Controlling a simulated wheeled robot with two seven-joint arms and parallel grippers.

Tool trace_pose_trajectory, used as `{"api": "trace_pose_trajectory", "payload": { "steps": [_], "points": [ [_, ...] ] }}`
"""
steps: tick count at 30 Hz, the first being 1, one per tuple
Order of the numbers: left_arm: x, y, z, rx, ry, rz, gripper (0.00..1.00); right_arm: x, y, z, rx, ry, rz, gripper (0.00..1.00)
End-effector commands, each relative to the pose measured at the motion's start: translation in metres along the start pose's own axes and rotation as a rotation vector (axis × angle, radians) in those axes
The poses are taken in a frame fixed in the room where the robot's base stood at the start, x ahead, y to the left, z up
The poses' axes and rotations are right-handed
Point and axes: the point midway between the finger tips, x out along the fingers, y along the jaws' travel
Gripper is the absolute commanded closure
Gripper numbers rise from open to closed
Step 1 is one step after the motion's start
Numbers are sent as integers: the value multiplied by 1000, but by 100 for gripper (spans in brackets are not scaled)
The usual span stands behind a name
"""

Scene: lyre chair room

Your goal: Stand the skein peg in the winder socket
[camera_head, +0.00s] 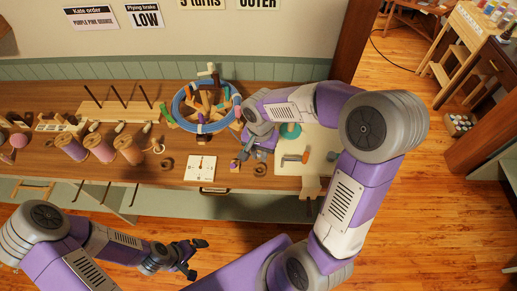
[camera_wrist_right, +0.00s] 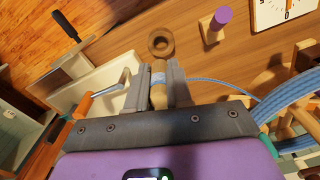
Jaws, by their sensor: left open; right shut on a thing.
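My right gripper (camera_wrist_right: 160,72) is shut on a light wooden peg (camera_wrist_right: 158,96) with a pale blue band around it, taken to be the skein peg. In the head view the right gripper (camera_head: 250,148) hangs over the worktable, in front of the blue ring, and the peg cannot be made out there. A brown ring (camera_wrist_right: 161,43) lies on the table just beyond the fingertips; it also shows in the head view (camera_head: 260,169). I cannot tell whether this is the winder socket. My left gripper (camera_head: 189,257) is open and empty, low in front of the table.
A blue ring (camera_head: 181,108) with wooden pieces stands behind the right gripper. A purple-topped peg (camera_wrist_right: 221,17) stands near a white dial board (camera_head: 200,168). A cream board (camera_wrist_right: 100,73) with an orange-handled tool (camera_wrist_right: 78,107) lies beside the gripper. Spools (camera_head: 101,148) stand left.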

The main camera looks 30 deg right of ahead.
Motion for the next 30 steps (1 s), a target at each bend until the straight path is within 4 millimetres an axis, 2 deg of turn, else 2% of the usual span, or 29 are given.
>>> {"api": "trace_pose_trajectory", "payload": {
  "steps": [8,22,30],
  "points": [
    [7,-3,-1,0,1,0,1,8,0,0,-2,0,0,100],
    [42,-16,-2,0,1,0,1,50,-1,0,-3,0,0,100],
    [48,-18,-3,0,1,0,1,59,-1,0,-3,0,-1,100]
  ]
}}
